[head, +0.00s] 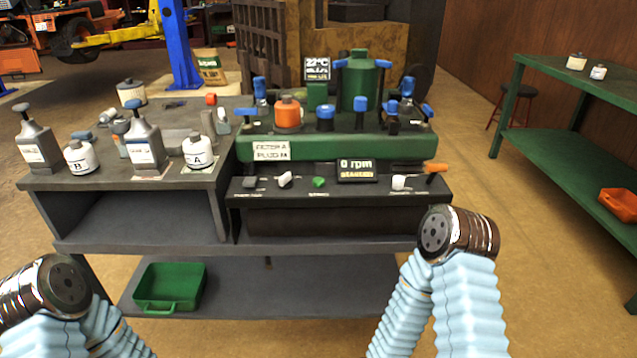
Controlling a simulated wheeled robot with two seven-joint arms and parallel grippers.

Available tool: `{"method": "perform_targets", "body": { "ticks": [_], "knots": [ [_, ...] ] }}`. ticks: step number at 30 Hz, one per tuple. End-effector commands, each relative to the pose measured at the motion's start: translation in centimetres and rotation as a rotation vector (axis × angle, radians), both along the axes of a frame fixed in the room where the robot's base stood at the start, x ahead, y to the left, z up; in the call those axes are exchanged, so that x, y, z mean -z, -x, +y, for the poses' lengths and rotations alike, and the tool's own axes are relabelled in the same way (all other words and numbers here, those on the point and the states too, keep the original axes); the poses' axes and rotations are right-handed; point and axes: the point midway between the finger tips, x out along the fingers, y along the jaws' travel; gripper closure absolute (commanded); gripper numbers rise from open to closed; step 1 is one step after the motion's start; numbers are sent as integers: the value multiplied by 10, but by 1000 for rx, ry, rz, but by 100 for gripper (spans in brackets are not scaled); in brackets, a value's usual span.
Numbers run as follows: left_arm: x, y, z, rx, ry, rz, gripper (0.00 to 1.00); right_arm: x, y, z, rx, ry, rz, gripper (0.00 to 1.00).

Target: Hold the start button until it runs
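A small green button (319,182), which looks like the start button, sits on the black front ledge of the control panel (340,222). A display (357,169) to its right reads "0 rpm", with a smaller yellow line that I cannot read surely. A white knob or switch (285,179) is to the left of the button, and a dark switch (249,183) is farther left. Neither gripper shows, and nothing touches the button.
A green machine (330,148) with blue handles and an orange cap stands behind the ledge. White bottles A (197,153) and B (81,158) stand on the left bench with two grey cans. An orange-tipped lever (435,168) is at the ledge's right end.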

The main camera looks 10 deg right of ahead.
Motion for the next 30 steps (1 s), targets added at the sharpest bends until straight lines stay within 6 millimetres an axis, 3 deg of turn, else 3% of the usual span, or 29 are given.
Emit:
{"method": "perform_targets", "body": {
  "ticks": [1, 10, 30],
  "knots": [
    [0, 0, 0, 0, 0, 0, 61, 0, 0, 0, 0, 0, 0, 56],
    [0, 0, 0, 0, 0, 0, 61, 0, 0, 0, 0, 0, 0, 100],
    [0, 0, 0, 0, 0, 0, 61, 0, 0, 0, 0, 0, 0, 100]
  ]
}}
